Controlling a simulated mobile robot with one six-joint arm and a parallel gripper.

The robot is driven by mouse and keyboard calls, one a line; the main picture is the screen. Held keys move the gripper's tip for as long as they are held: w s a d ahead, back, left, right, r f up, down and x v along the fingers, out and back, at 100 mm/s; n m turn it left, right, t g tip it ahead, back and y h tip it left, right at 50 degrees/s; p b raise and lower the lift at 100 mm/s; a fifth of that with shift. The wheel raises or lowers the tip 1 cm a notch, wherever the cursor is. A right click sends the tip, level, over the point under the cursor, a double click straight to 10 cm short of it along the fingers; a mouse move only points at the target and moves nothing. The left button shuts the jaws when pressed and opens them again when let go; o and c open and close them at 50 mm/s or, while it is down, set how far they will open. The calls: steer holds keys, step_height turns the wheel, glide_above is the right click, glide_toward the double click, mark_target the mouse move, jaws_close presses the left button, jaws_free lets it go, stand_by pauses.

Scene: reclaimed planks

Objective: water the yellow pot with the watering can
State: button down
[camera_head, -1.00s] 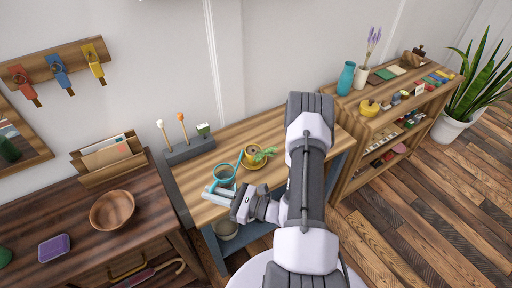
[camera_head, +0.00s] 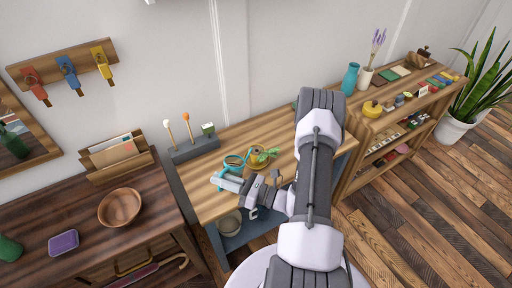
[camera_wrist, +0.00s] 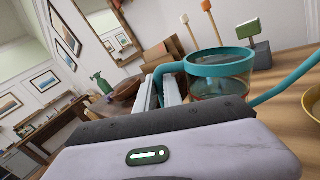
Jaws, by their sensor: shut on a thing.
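The watering can (camera_head: 233,162) has a teal rim, spout and handle and a clear body. My gripper (camera_head: 225,183) is shut on its handle, which shows between the fingers in the wrist view. There the can (camera_wrist: 220,75) looks roughly upright, with its spout (camera_wrist: 288,92) running right. Its base is hidden, so I cannot tell whether it touches the table. The yellow pot (camera_head: 256,160) holds a green plant and stands on a yellow saucer, just right of the can in the head view. The saucer's edge (camera_wrist: 312,122) shows in the wrist view.
The pot stands on a wooden table (camera_head: 210,205). A grey block with two upright pegs and a green-topped piece (camera_head: 196,148) sits at its back left. A dark sideboard with a wooden bowl (camera_head: 120,207) is left; a shelf unit (camera_head: 378,122) is right.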

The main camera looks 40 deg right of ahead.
mark_target(219, 192)
steer(key=shift+w+d+r+m+p, duration=0.1)
steer(key=shift+d+r+m+p, duration=0.35)
steer(key=shift+r, duration=0.2)
stand_by(0.5)
steer(key=shift+d+r+m, duration=0.2)
steer(key=shift+r+m, duration=0.05)
steer(key=shift+w+d+r+p, duration=0.1)
steer(key=shift+d+r+p, duration=0.15)
steer(key=shift+r+p, duration=0.1)
stand_by(0.6)
steer(key=a+f+n+b, duration=0.1)
steer(key=f, duration=0.1)
steer(key=a+f+n+b, duration=0.1)
steer(key=f+b, duration=0.1)
steer(key=s+a+f+n+b, duration=0.1)
steer(key=f+b, duration=0.1)
steer(key=f, duration=0.1)
steer(key=shift+a+g, duration=0.3)
steer(key=shift+a, duration=0.05)
steer(key=shift+a+r+n+p, duration=0.2)
steer(key=shift+r+n+p, duration=0.25)
steer(key=shift+r+n, duration=0.1)
steer(key=shift+s+a+f+n, duration=0.1)
steer(key=shift+a+f+n, duration=0.05)
steer(key=shift+a+n, duration=0.25)
steer(key=shift+d, duration=0.1)
